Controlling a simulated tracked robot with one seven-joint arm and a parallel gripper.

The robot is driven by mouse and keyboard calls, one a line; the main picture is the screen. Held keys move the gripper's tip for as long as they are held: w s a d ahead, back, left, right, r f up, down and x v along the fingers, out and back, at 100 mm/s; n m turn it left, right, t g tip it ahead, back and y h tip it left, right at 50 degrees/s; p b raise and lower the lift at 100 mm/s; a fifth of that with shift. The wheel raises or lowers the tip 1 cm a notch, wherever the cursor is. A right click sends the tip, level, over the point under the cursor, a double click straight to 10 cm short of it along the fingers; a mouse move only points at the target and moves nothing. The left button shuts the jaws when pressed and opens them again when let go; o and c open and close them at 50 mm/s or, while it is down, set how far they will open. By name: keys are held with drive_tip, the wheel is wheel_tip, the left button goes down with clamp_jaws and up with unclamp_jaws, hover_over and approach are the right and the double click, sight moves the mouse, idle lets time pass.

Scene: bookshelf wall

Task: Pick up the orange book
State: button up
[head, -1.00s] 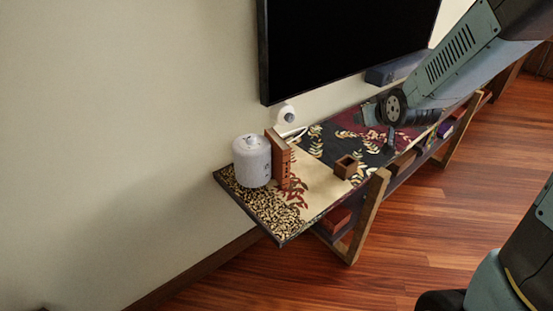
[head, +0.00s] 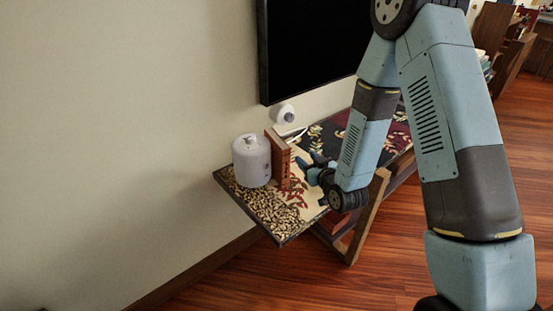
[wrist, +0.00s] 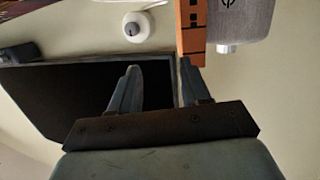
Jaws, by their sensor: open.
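The orange book (head: 284,168) stands upright on the patterned shelf top, just right of a white canister. Its orange edge with dark marks shows in the wrist view (wrist: 191,28) at the top, right of centre. My gripper (head: 306,168) is just to the right of the book in the head view, low over the shelf. In the wrist view my gripper (wrist: 157,64) is open, with nothing between its fingers. The book lines up with the right finger, not with the gap. I cannot tell whether that finger touches it.
The white canister (head: 252,161) stands close against the book's left side; it also shows in the wrist view (wrist: 240,20). A white round device (head: 284,114) is behind, near the wall. The black screen (head: 310,50) hangs above. The shelf's front left corner (head: 268,212) is free.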

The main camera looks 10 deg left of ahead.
drive_tip(key=t+y, duration=0.1)
approach(287, 164)
drive_tip(key=w, duration=0.1)
drive_tip(key=x, duration=0.9)
drive_tip(key=shift+s+a+r, duration=0.15)
drive_tip(key=shift+s+a, duration=0.1)
drive_tip(key=shift+r+x, duration=0.2)
drive_tip(key=shift+x, duration=1.2)
drive_tip(key=shift+r+x, duration=0.2)
drive_tip(key=shift+x, duration=1.2)
drive_tip(key=shift+s+a, duration=0.1)
clamp_jaws()
